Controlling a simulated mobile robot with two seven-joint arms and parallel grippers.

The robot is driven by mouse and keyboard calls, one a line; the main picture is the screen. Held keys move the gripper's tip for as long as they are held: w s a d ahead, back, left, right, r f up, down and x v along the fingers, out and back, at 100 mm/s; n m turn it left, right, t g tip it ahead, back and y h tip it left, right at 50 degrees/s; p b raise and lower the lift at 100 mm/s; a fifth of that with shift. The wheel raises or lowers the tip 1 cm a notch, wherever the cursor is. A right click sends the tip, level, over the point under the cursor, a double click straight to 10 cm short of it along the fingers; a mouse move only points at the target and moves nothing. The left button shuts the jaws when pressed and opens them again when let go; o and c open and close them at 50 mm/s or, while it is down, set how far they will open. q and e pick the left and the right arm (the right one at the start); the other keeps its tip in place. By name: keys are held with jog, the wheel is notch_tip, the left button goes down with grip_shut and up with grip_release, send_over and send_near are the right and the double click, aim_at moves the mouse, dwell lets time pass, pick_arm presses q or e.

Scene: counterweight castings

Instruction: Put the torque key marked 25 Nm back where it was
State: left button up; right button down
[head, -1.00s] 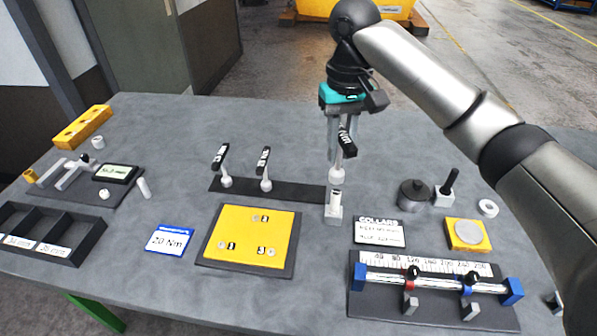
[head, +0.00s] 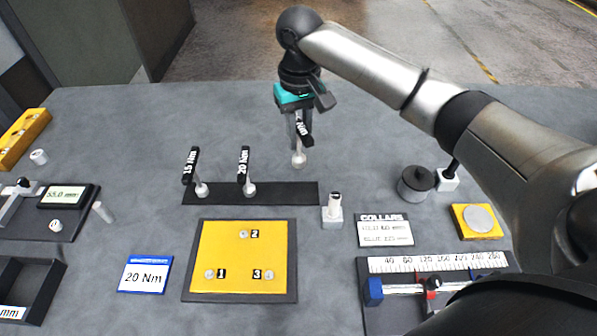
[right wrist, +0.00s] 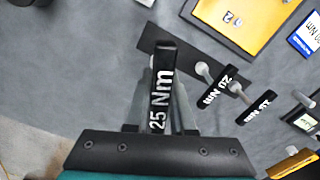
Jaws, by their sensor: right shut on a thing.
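The torque key marked 25 Nm (right wrist: 160,95) is black with white lettering and is held in my right gripper (head: 300,135). In the head view its round pale end (head: 299,160) hangs just behind the right part of the black rack strip (head: 285,193). The 15 Nm key (head: 191,168) and the 20 Nm key (head: 245,170) stand on the left and middle of that strip. The strip's right part is bare. In the right wrist view the strip (right wrist: 150,38) lies beyond the held key. My left gripper is not in view.
A small grey block with a pale post (head: 333,212) stands right of the strip. A yellow plate (head: 235,258) numbered 1 to 3 and a 20 Nm card (head: 145,274) lie in front. A collars sign (head: 385,231) and a dark round weight (head: 416,184) are to the right.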

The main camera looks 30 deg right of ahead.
aim_at(299, 154)
notch_tip(299, 154, down, 6)
jog(key=shift+r, duration=0.25)
notch_tip(299, 154, down, 4)
jog(key=shift+f+b, duration=0.15)
jog(key=shift+b, duration=0.4)
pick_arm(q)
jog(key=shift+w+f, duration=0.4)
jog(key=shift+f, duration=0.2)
pick_arm(e)
jog(key=shift+w+f, duration=0.1)
jog(key=shift+f, duration=0.25)
jog(key=shift+f, duration=0.1)
jog(key=c, duration=0.8)
grip_release()
jog(key=shift+o, duration=0.2)
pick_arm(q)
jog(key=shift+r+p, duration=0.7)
pick_arm(e)
notch_tip(299, 154, up, 12)
jog(key=shift+r, duration=0.1)
